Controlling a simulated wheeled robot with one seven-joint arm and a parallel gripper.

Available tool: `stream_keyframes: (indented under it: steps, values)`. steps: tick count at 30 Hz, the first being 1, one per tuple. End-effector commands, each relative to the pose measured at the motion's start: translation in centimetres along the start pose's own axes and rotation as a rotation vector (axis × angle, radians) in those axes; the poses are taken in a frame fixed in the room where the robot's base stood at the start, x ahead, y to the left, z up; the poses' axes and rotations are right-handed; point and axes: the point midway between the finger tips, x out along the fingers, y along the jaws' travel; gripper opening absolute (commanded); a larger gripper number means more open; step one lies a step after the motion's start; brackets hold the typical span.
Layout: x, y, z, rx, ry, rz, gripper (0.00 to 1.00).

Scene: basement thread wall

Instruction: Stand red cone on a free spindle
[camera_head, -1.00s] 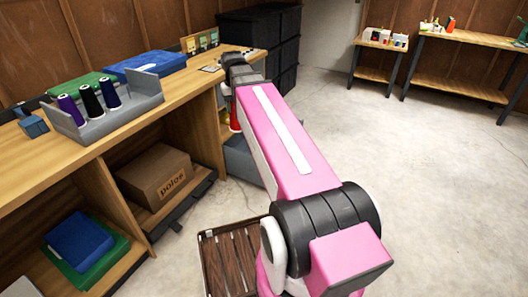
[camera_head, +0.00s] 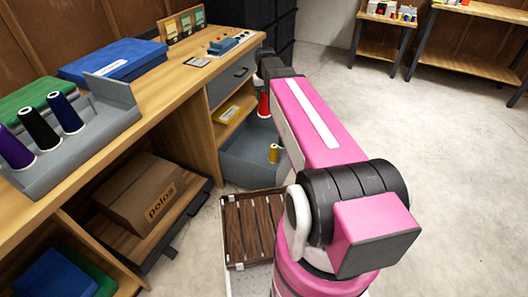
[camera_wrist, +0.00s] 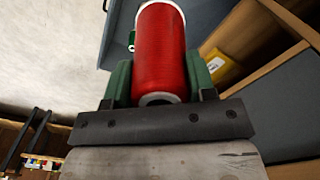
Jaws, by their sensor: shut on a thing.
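The red cone (camera_wrist: 160,45) fills the middle of the wrist view. The green fingers of my gripper (camera_wrist: 159,78) are shut on its two sides. In the head view the red cone (camera_head: 263,106) shows at the far end of my arm, partly hidden by it, with the gripper fingers hard to make out. A grey rack (camera_head: 98,135) on the wooden bench at left carries a purple cone (camera_head: 14,149), a black cone (camera_head: 39,130) and a navy cone (camera_head: 66,113). I cannot make out a bare spindle on it.
A yellow cone (camera_head: 273,153) is at a grey bin (camera_head: 237,160) below the bench's right end. A blue case (camera_head: 113,60) lies behind the rack. A cardboard box (camera_head: 140,194) sits on a low shelf. The floor at right is clear.

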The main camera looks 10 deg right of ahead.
Motion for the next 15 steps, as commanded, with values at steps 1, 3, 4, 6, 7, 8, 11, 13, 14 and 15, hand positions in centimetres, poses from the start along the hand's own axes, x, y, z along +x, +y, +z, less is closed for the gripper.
stream_keyframes:
  steps: [1,3,4,6,7,8,11,13,14,15]
  values:
    - [2.1,0.0,-1.0,-0.005,-0.004,0.0,0.19]
    - [4.6,0.1,-1.9,-0.012,-0.004,0.0,0.19]
    - [5.7,0.1,-2.2,-0.016,-0.005,0.0,0.19]
    - [8.2,0.1,-2.9,-0.024,-0.005,0.0,0.19]
    - [9.4,0.1,-3.1,-0.028,-0.004,0.0,0.19]
    - [10.5,0.2,-3.4,-0.031,-0.005,0.0,0.19]
    - [14.3,0.2,-4.1,-0.041,-0.004,0.0,0.19]
    - [17.1,0.2,-4.5,-0.049,-0.004,0.0,0.19]
    - [18.3,0.2,-4.6,-0.053,-0.004,0.0,0.19]
    - [19.9,0.2,-4.8,-0.058,-0.004,0.0,0.19]
